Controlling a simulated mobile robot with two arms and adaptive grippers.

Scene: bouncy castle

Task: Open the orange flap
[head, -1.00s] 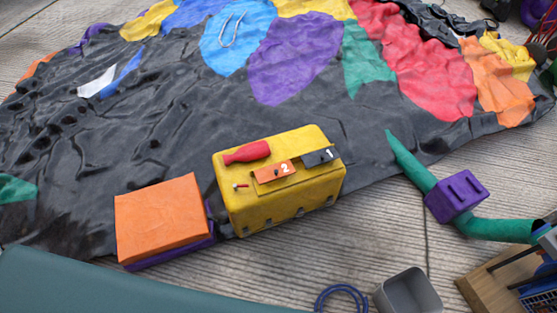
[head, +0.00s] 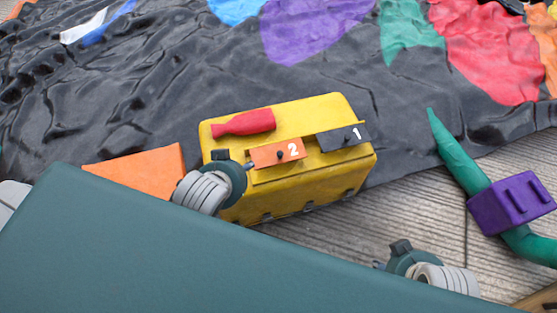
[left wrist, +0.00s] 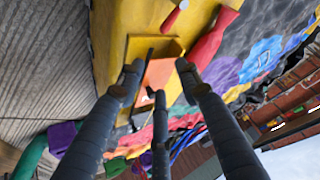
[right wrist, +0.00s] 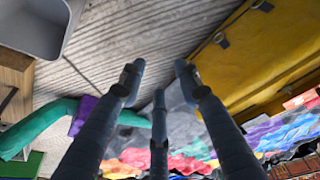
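A yellow box (head: 312,182) stands on planks beside the dark sheet. Its top carries an orange flap (head: 278,152) marked 2, lying closed or nearly so, and a dark flap (head: 342,137) marked 1. In the head view my left gripper (head: 236,170) is just left of the orange flap. In the left wrist view the open fingers of my left gripper (left wrist: 158,75) point at the orange flap (left wrist: 156,76); I cannot tell if they touch it.
A red bottle-shaped piece (head: 243,122) lies on the box top, and a small red pin (left wrist: 172,18) is near the flap. An orange block (head: 140,170) is left, partly hidden. A purple block (head: 510,203) on a green tube is right. A grey bin (right wrist: 35,25) shows in the right wrist view.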

